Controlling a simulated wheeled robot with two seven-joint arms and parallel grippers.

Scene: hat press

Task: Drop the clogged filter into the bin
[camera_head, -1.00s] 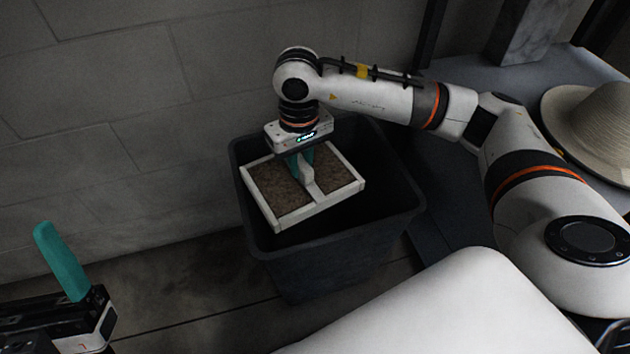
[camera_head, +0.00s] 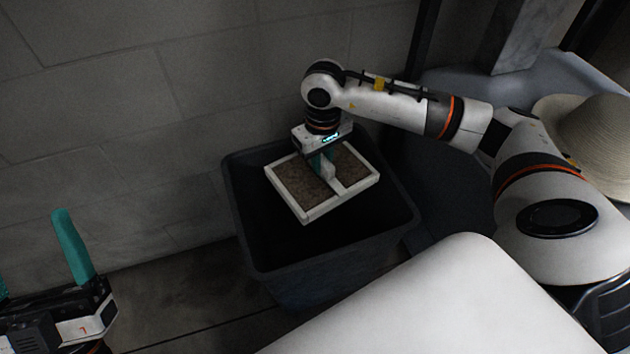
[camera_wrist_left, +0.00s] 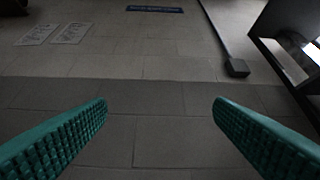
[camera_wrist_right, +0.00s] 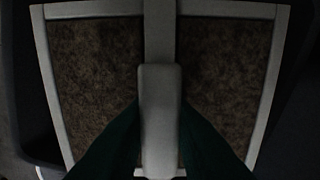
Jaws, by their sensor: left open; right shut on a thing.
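The clogged filter (camera_head: 301,184) is a white-framed panel with brown matted filling and a raised grip on its middle bar. My right gripper (camera_head: 322,163) is shut on that grip and holds the filter slightly tilted at the mouth of the dark bin (camera_head: 321,262). In the right wrist view the filter (camera_wrist_right: 90,75) fills the picture, its grip between the teal fingers (camera_wrist_right: 160,130). The bin's inside below the filter is dark. My left gripper (camera_wrist_left: 160,125) is open and empty, away from the bin; it shows partly at the lower left of the head view.
A stone-block wall (camera_head: 110,110) stands behind the bin. A straw hat (camera_head: 592,135) lies on a grey surface at the right. Floor (camera_head: 185,290) shows between my left gripper and the bin.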

